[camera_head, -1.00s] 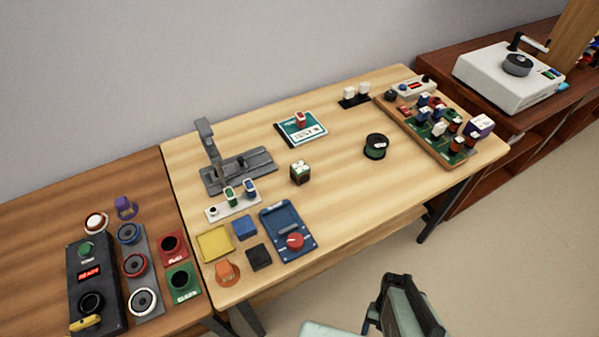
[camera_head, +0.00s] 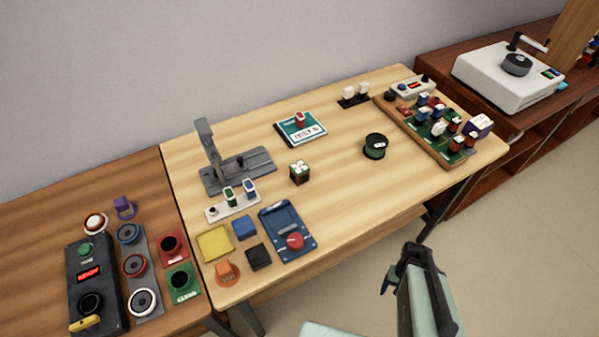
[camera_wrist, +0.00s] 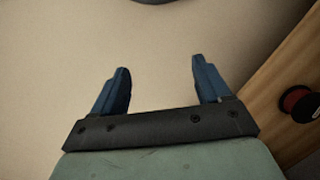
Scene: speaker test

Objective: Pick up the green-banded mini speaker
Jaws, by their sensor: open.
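My gripper (camera_head: 398,275) is off the table's front edge, nearer the camera and apart from the cylinder. In the wrist view my gripper (camera_wrist: 160,82) shows two blue fingers spread wide with only pale floor between them.
A board with several components (camera_head: 408,130) is to the right. The table's front right is clear.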

